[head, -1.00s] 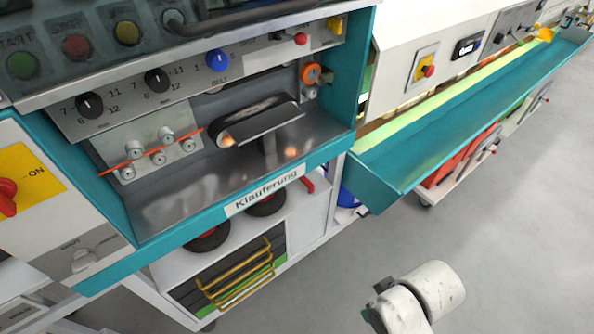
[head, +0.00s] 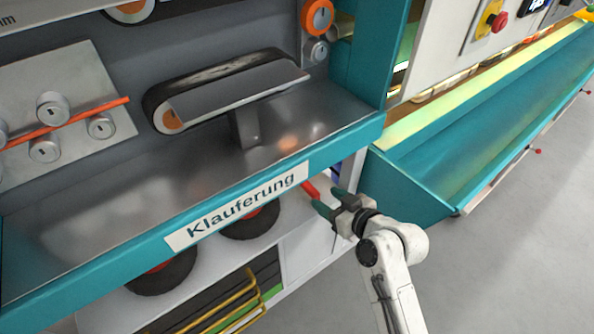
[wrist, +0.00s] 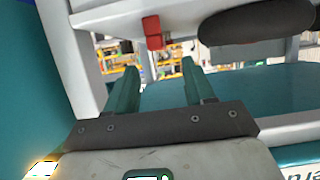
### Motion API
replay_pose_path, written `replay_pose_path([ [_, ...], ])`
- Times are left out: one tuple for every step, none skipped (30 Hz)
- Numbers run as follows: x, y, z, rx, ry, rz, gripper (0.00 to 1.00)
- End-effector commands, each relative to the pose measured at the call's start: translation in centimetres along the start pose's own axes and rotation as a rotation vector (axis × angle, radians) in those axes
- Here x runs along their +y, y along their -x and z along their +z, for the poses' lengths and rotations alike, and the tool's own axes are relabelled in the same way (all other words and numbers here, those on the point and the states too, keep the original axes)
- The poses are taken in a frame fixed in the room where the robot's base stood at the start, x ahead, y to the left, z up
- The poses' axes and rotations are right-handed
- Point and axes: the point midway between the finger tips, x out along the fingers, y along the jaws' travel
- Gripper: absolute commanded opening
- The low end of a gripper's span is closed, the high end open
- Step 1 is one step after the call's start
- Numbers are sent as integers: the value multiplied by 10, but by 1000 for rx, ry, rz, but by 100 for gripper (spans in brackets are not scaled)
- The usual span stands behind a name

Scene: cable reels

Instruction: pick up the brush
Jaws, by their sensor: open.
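I cannot make out a brush for certain in either view. My gripper (head: 329,200) is open and empty in the head view, at the right end of the teal front edge, just right of the "Klauferung" label. In the wrist view its two dark green fingers (wrist: 159,72) stand apart with nothing between them. A red part (wrist: 152,32) shows beyond the fingers there; I cannot tell what it is. A small red piece also shows below the teal edge in the head view (head: 310,188).
The metal shelf (head: 195,190) behind the teal edge (head: 340,140) has a black belt unit (head: 225,95) above it. A teal trough (head: 500,130) runs off to the right. Black wheels (head: 250,222) and yellow bars (head: 235,305) sit below. Grey floor is free at lower right.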

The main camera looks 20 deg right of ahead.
Motion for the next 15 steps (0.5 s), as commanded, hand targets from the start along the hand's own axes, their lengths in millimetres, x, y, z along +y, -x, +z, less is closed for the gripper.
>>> replay_pose_path([
  [0, -6, 0, 3, 1, -1, 53],
  [0, -10, 0, 4, 2, -1, 53],
  [0, -16, -1, 4, 2, -2, 53],
  [0, -21, -1, 3, 3, -2, 53],
  [0, -26, 0, 2, 3, -1, 53],
  [0, -32, -1, 3, 3, -1, 53],
  [0, -36, 0, 2, 3, -1, 53],
  [0, -40, -1, 2, 3, -2, 53],
  [0, -45, -1, 2, 3, -1, 53],
  [0, -47, -1, 3, 2, -1, 53],
  [0, -50, -1, 2, 1, -1, 53],
  [0, -52, -1, 1, 1, -1, 53],
  [0, -53, -1, 2, 1, -1, 53],
  [0, -55, -1, 2, 1, 0, 53],
  [1, -58, -2, 2, 1, -1, 53],
])
